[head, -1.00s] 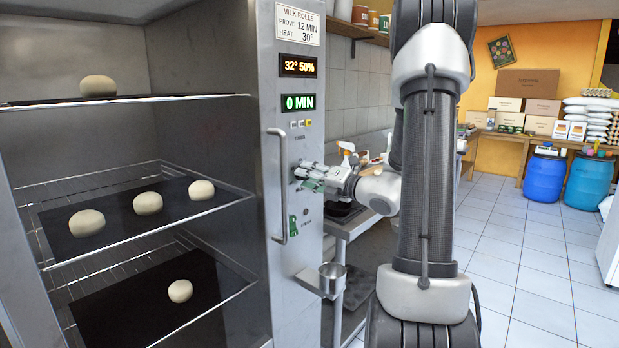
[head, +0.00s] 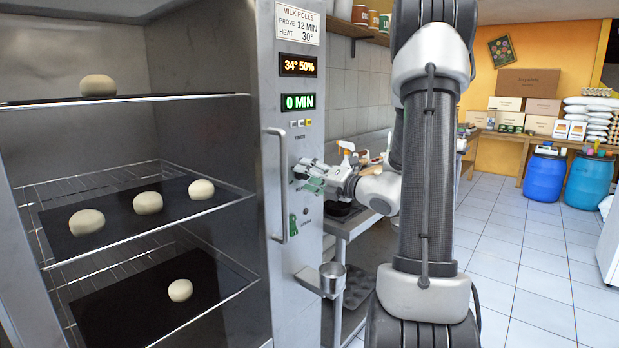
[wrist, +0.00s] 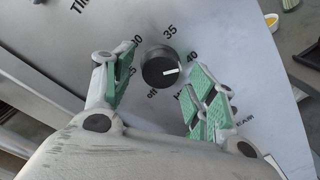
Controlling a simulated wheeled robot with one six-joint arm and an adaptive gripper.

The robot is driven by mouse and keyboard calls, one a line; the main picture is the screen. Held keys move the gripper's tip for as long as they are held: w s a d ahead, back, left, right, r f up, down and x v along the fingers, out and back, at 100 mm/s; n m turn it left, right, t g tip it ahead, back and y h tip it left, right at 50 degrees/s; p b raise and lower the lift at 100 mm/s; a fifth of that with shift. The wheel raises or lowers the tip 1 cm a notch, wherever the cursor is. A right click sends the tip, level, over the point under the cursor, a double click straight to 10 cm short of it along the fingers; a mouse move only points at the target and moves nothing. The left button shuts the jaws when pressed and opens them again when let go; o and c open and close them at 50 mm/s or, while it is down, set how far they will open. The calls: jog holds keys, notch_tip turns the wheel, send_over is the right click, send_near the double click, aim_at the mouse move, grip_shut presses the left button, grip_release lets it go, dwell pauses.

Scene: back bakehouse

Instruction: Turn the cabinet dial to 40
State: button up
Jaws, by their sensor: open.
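The black round dial (wrist: 160,68) on the cabinet front shows in the wrist view, with marks "off", 25, 30, 35 and 40 around it. Its white pointer line aims right, close to the 40 mark and slightly below it in the picture. My gripper (wrist: 162,85) is open, with one green-padded finger on each side of the dial; I see gaps and no clear contact. In the head view my gripper (head: 310,178) is at the cabinet panel (head: 308,225) and hides the dial. The upper display (head: 299,66) reads 34° 50%.
A vertical door handle (head: 279,185) stands just left of my gripper. The lower display (head: 299,102) reads 0 MIN, and a card (head: 298,23) says HEAT 30°. A bench with a spray bottle (head: 347,155) is to the right.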

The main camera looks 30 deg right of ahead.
jog(key=v, duration=1.2)
jog(key=s+a+f+n+g, duration=0.3)
jog(key=s+n+g, duration=0.25)
jog(key=n, duration=0.45)
jog(key=s+a+f+n+g, duration=0.2)
jog(key=s+f+n+g, duration=0.2)
jog(key=s+n, duration=0.4)
jog(key=s+a+f+n+g, duration=0.3)
jog(key=s+n+g, duration=0.25)
jog(key=n, duration=0.55)
jog(key=a+r+n+t+h, duration=0.2)
jog(key=r+n+h, duration=0.4)
jog(key=r+n, duration=0.4)
jog(key=a+n, duration=0.1)
jog(key=n, duration=0.4)
jog(key=shift+s+r, duration=0.15)
jog(key=shift+r, duration=0.1)
